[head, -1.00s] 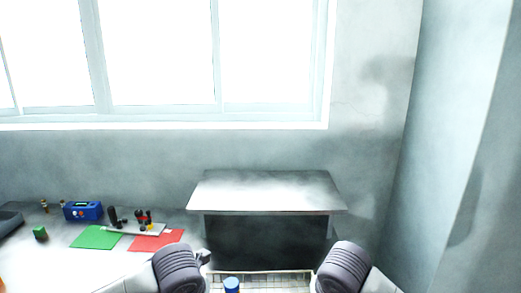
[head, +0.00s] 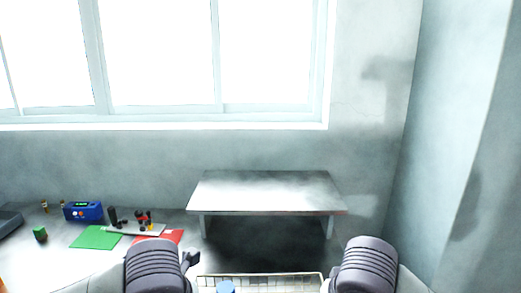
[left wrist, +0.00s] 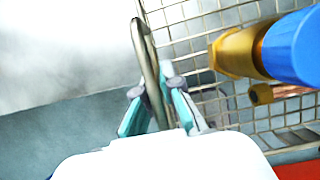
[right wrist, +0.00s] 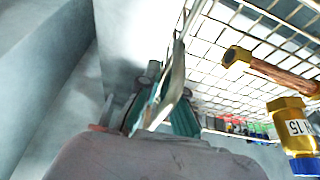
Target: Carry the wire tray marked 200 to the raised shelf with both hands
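The wire tray (head: 262,277) shows at the bottom edge of the head view, with its lower part out of frame. Its mesh also shows in the left wrist view (left wrist: 195,45) and the right wrist view (right wrist: 215,70). No 200 mark is readable. My left gripper (left wrist: 158,92) has its teal fingers on either side of the tray's end rim, shut on it. My right gripper (right wrist: 160,100) is shut on the opposite end rim. The raised shelf (head: 265,190), a grey metal top on legs, stands beyond the tray against the wall.
A blue-and-gold cylinder (right wrist: 290,128) and a gold-ended brown rod (right wrist: 270,72) are in the tray. Left of the shelf are a green mat (head: 95,237), red mat (head: 172,236) and blue box (head: 82,211). The shelf top is clear; a wall column is at right.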

